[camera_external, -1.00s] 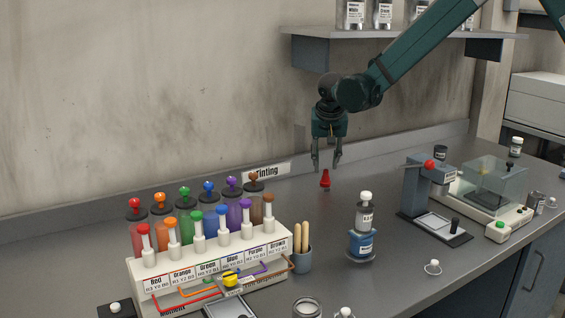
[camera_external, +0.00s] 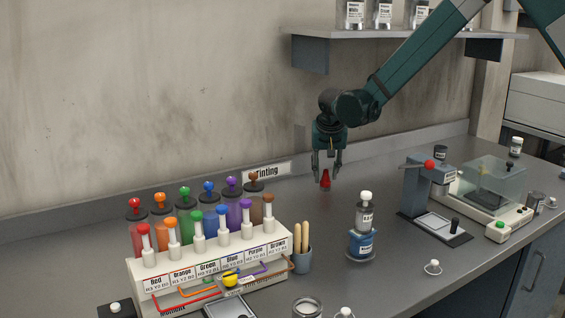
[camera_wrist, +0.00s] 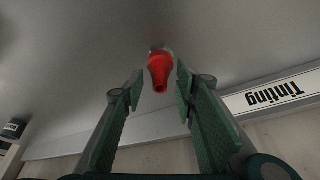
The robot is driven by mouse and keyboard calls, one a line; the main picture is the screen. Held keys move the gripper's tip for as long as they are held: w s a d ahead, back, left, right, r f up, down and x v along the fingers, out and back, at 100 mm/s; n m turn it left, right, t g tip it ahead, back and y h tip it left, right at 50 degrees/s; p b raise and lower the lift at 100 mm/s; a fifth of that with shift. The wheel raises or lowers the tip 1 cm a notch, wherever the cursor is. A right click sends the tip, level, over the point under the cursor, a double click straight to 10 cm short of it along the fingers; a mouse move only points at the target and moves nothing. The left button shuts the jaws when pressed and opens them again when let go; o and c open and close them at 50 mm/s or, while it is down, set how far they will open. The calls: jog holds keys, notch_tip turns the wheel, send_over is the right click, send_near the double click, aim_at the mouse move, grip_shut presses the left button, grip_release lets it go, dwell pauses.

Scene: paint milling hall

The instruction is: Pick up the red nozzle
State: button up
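The red nozzle (camera_external: 325,179) stands upright on the grey bench, in front of the back upstand and to the right of the "Tinting" label. My gripper (camera_external: 326,180) is open around the top of the nozzle, its fingers pointing down. In the wrist view the red nozzle (camera_wrist: 160,70) shows just beyond the fingertips, between the lines of the two green finger pads. My gripper (camera_wrist: 158,88) has a clear gap between its fingers, and I see no contact with the nozzle.
A rack (camera_external: 212,264) of coloured tubes stands at the left front. A cup (camera_external: 302,262) with wooden sticks and a blue-based bottle (camera_external: 361,243) are nearer the camera. A press (camera_external: 418,190) stands to the right. A shelf (camera_external: 400,34) hangs above. The bench around the nozzle is clear.

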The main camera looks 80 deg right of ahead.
aim_at(326, 170)
dwell(0.5)
jog(key=c, duration=0.8)
jog(key=shift+c, duration=0.2)
jog(key=shift+r, duration=0.1)
jog(key=shift+r, duration=4.95)
